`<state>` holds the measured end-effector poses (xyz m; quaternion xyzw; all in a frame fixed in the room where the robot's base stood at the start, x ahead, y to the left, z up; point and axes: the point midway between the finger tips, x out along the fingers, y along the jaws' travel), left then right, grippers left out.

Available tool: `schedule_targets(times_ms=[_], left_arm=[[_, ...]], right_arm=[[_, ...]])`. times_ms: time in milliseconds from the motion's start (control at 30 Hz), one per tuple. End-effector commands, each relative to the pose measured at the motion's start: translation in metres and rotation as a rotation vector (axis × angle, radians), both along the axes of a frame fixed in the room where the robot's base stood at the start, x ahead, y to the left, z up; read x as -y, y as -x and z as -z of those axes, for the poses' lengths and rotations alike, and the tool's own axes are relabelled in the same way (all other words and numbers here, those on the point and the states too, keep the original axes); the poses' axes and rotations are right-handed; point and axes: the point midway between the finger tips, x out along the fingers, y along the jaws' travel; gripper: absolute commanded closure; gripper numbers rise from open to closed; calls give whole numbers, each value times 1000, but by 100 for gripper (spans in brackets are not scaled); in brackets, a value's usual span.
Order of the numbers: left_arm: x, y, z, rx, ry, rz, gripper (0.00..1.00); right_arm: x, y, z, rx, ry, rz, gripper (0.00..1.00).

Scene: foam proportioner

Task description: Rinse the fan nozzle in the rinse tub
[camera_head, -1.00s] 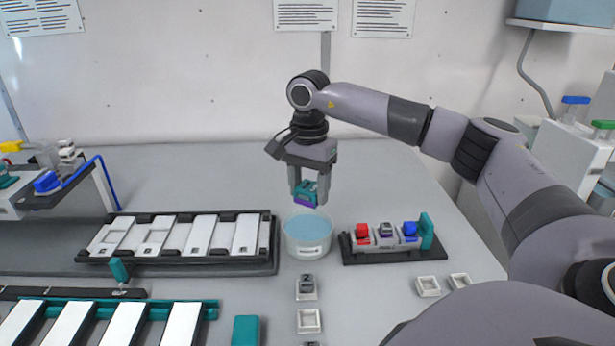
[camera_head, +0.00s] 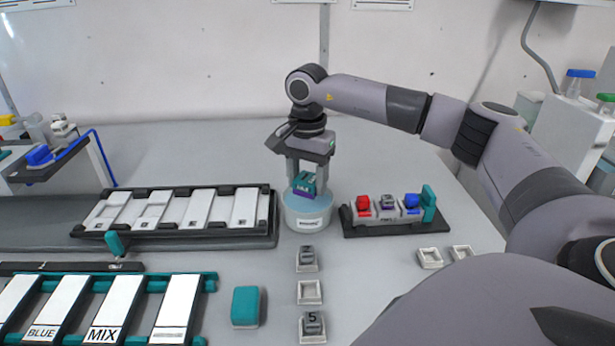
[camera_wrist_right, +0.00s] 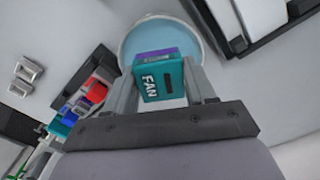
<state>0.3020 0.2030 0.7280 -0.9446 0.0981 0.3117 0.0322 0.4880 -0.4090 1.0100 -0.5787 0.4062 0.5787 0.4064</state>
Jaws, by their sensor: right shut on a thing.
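The fan nozzle is a teal block with a purple end (camera_head: 304,184); in the right wrist view the word FAN shows on its teal face (camera_wrist_right: 152,83). My right gripper (camera_head: 306,187) is shut on it and points down over the rinse tub. The rinse tub (camera_head: 307,216) is a round, pale tub with light blue water, also seen behind the nozzle in the right wrist view (camera_wrist_right: 203,44). The nozzle is at the tub's opening, purple end down; I cannot tell whether it touches the water. My left gripper is not in view.
Right of the tub stands a dark rack (camera_head: 395,225) with red, purple and blue-topped pieces and a teal post. Left is a black tray of white panels (camera_head: 175,215). Small square holders (camera_head: 309,292) and a teal block (camera_head: 246,306) lie in front. The table behind the tub is clear.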

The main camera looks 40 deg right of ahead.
Motion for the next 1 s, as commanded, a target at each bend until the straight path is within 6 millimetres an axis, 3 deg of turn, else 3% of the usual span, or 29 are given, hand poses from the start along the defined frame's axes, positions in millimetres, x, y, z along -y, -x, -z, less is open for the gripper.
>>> schedule_targets(times_ms=[1000], left_arm=[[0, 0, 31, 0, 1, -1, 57]], right_arm=[[0, 0, 53, 0, 0, 0, 74]])
